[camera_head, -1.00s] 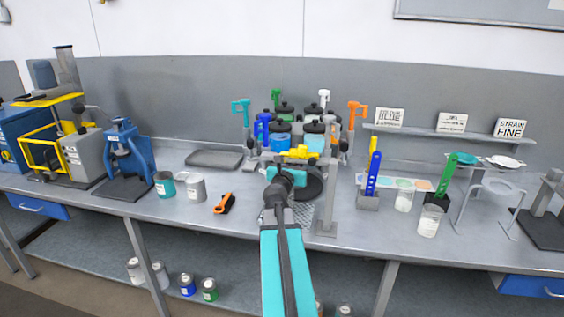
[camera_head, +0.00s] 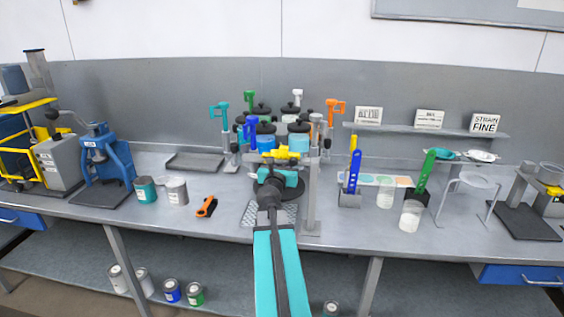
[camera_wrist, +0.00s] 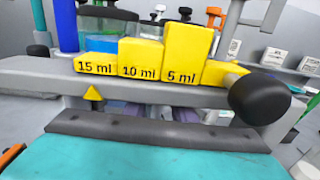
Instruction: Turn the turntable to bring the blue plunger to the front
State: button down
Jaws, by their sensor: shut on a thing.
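The blue plunger (camera_head: 250,127) stands at the front left of the ring of pots in the head view. Its blue post shows at upper left in the wrist view (camera_wrist: 66,25). The teal (camera_head: 219,112), green (camera_head: 250,97), white (camera_head: 297,97) and orange (camera_head: 335,108) plungers stand around the same ring. The turntable under them is mostly hidden. My gripper (camera_head: 278,180) is low in front of the ring, before the grey crossbar (camera_wrist: 150,82) with its yellow stepped block (camera_wrist: 180,55). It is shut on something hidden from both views.
A black knob (camera_wrist: 258,98) sticks out near my gripper. A grey post (camera_head: 311,197) stands just right of my arm. An orange-handled tool (camera_head: 207,207) and paint cans (camera_head: 146,190) lie to the left; a holder with a blue stick (camera_head: 349,198) stands to the right.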

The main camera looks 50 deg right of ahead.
jog(key=c, duration=1.5)
grip_release()
jog(key=shift+s+d+f, duration=0.1)
jog(key=shift+s+f, duration=0.15)
jog(key=shift+s, duration=0.15)
jog(key=shift+r, duration=0.1)
jog(key=shift+w, duration=0.15)
jog(key=b+v, duration=0.2)
jog(key=v, duration=0.1)
jog(key=shift+b, duration=0.45)
jog(key=a+b, duration=0.1)
jog(key=b, duration=0.2)
jog(key=shift+a, duration=0.15)
